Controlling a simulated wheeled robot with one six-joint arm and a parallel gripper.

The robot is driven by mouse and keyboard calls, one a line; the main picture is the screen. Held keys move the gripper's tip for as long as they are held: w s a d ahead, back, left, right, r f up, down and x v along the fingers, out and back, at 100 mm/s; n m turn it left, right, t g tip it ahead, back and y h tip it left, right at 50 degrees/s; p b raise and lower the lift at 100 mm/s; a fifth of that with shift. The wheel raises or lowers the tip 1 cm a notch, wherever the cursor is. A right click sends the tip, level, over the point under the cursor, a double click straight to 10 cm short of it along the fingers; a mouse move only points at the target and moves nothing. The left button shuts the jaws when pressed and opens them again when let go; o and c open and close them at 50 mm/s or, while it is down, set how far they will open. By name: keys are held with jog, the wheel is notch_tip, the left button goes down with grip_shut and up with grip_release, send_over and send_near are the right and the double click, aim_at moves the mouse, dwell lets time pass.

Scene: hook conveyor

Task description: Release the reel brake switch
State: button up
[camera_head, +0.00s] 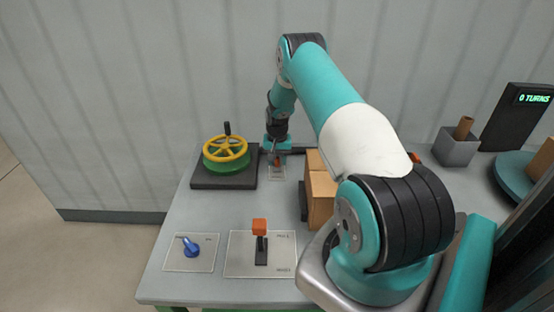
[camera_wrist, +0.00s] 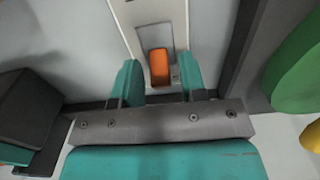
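A small switch with an orange tip (camera_head: 277,162) sits on a pale plate (camera_head: 277,174) at the back of the table, just under my gripper (camera_head: 276,150). In the wrist view the orange tip (camera_wrist: 159,67) lies between the two teal fingers of my gripper (camera_wrist: 159,76), with a gap on each side. The gripper is open and does not hold it. I cannot read a label that names this switch as the reel brake. Its lower part is partly hidden.
A yellow handwheel (camera_head: 226,150) on a dark base stands left of the switch. Brown boxes (camera_head: 320,190) stand to the right. At the front are a blue rotary knob (camera_head: 190,246) and an orange-topped lever (camera_head: 260,228). A display (camera_head: 533,98) reads 0 TURNS.

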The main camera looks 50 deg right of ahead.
grip_shut()
jog(key=shift+s, duration=0.1)
jog(key=shift+s+a+t+h+b, duration=0.2)
jog(key=shift+a+t+h+b, duration=0.1)
jog(key=shift+t+h+b, duration=0.45)
jog(key=b, duration=0.1)
jog(key=t+h+b, duration=0.1)
jog(key=h+b, duration=0.1)
jog(key=shift+s+a+f+t, duration=0.15)
jog(key=shift+s+a+t, duration=0.1)
jog(key=shift+a+t, duration=0.1)
jog(key=shift+s+a+t+h+b, duration=0.2)
jog(key=shift+t+h+b, duration=0.55)
jog(key=shift+b, duration=0.5)
jog(key=shift+r, duration=0.2)
